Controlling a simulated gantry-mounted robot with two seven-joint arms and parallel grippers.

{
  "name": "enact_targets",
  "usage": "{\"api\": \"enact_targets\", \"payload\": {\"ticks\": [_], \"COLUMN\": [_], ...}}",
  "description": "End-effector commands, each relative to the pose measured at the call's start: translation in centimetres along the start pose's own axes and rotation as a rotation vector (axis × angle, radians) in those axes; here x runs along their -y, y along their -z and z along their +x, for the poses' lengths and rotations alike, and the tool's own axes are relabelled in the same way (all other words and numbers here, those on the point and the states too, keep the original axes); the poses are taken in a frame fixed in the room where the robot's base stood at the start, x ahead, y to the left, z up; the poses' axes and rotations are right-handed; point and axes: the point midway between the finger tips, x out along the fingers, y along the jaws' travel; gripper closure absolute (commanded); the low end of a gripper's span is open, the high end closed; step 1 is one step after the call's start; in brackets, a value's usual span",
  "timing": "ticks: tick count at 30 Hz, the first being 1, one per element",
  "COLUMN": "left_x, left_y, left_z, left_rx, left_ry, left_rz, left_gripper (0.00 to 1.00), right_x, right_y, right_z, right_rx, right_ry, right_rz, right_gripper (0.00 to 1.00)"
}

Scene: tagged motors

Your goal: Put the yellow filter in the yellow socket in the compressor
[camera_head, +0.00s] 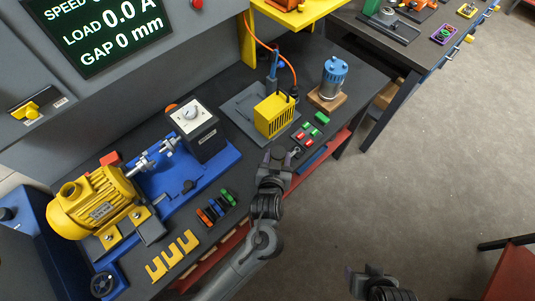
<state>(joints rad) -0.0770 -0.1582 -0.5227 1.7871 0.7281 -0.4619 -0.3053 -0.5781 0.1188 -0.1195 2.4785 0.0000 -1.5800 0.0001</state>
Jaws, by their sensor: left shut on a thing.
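My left gripper (280,157) is over the front edge of the dark bench, just in front of a yellow slotted box (274,115) and left of a row of small red and green pieces (306,136). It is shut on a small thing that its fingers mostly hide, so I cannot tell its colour. I cannot pick out a yellow filter or a yellow socket for sure. I also cannot tell which machine is the compressor. A blue-topped canister (332,78) stands upright on a wooden block. My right gripper (368,275) is low at the bottom edge, away from the bench.
A yellow motor (97,203) and a grey gauge box (190,130) sit on a blue base at left. Several coloured pieces (216,207) and yellow slotted plates (174,255) lie in front. An orange cable (270,47) hangs behind the box.

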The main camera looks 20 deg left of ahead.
Motion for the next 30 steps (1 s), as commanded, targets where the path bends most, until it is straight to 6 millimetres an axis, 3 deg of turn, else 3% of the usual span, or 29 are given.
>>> {"api": "enact_targets", "payload": {"ticks": [1,8,21,30], "left_x": [-0.2,0.5,7.7,9.7], "left_y": [-0.2,-0.2,-3.0,-3.9], "left_z": [0.5,1.7,7.3,8.9], "left_rx": [-0.001,0.001,0.001,0.002], "left_ry": [-0.001,0.002,0.003,0.000], "left_rz": [-0.002,0.003,0.004,0.000], "left_gripper": [0.87,0.87,0.87,0.87], "right_x": [0.1,0.2,0.1,0.0], "right_y": [-0.3,-0.7,-0.9,-0.9], "right_z": [1.0,1.8,2.3,2.4], "right_rx": [0.000,0.002,0.001,0.002], "right_ry": [0.001,0.005,0.001,-0.004], "right_rz": [0.001,0.003,-0.002,-0.007], "right_gripper": [0.40,0.40,0.40,0.40]}}
